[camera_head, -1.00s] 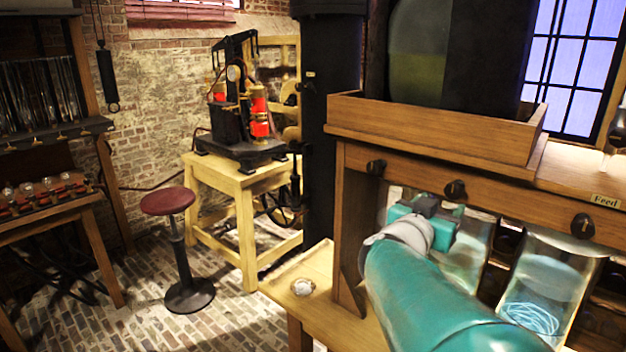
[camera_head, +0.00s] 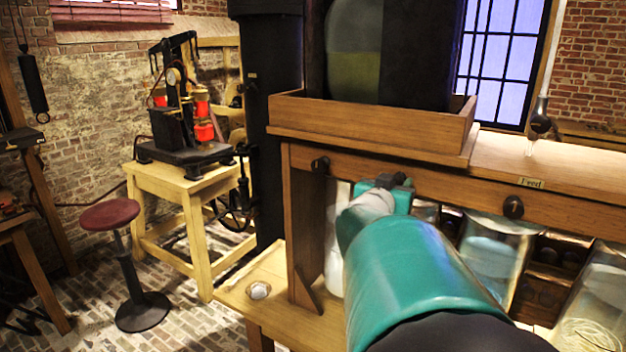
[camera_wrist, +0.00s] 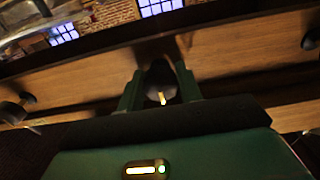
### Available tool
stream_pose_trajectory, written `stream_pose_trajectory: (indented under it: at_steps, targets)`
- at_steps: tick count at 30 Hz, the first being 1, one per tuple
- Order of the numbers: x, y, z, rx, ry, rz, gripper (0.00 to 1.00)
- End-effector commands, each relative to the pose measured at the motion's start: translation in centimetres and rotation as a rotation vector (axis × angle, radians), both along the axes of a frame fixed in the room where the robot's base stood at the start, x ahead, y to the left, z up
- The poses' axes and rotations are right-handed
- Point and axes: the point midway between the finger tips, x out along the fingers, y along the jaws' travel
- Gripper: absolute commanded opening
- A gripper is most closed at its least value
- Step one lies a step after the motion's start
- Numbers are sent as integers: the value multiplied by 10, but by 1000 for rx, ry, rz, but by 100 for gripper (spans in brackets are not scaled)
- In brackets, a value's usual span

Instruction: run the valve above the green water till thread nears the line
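My gripper (camera_head: 396,190), at the end of my teal arm, is up at the wooden rail below the tank. In the wrist view its two green fingers (camera_wrist: 160,92) stand apart on either side of a black valve knob (camera_wrist: 160,76); whether they touch it is unclear. Other black valve knobs (camera_head: 320,165) (camera_head: 513,207) are to the left and right. Glass jars hang below: one with pale blue water (camera_head: 490,255) and one with a coiled pale thread (camera_head: 590,325). My arm hides the jar under the gripped-at valve. I see no green water or level line clearly.
A wooden tray (camera_head: 370,118) holding a dark tank sits above the rail. A "Feed" label (camera_head: 530,183) is on the rail. A red stool (camera_head: 110,214) and a pump on a wooden stand (camera_head: 185,185) are to the left, over open brick floor.

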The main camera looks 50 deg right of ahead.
Motion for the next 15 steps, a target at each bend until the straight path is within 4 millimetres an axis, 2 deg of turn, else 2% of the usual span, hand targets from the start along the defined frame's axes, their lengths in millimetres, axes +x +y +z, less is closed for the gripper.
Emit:
stream_pose_trajectory:
  at_steps: [1,3,15]
  targets:
    - [0,0,0,0,0,0,25]
    - [0,0,0,0,0,0,11]
    - [0,0,0,-10,64,1,12]
